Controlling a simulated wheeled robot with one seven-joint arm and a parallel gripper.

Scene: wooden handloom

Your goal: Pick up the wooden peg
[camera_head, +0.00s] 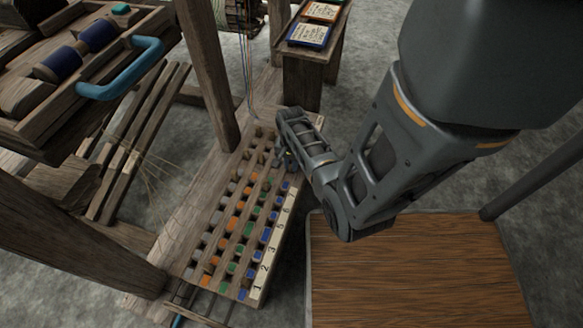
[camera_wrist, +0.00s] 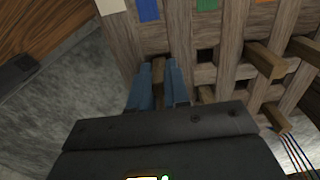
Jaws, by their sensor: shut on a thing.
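The wooden peg (camera_wrist: 158,72) shows in the wrist view as a small brown block between the two blue-grey fingers of my gripper (camera_wrist: 159,80). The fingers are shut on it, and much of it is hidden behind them. In the head view my gripper (camera_head: 287,155) is at the far right part of the pegboard (camera_head: 262,135), past the numbered strip. The peg cannot be made out there. Whether the peg is still in its hole or clear of it, I cannot tell.
Other plain wooden pegs (camera_wrist: 264,60) stand in the board beside my gripper. Blue, green and orange marks line the holes. A wooden loom post (camera_head: 206,75) rises left of the board, and a small wooden stand (camera_head: 305,75) is behind. A brown wooden surface (camera_head: 410,270) lies at the right.

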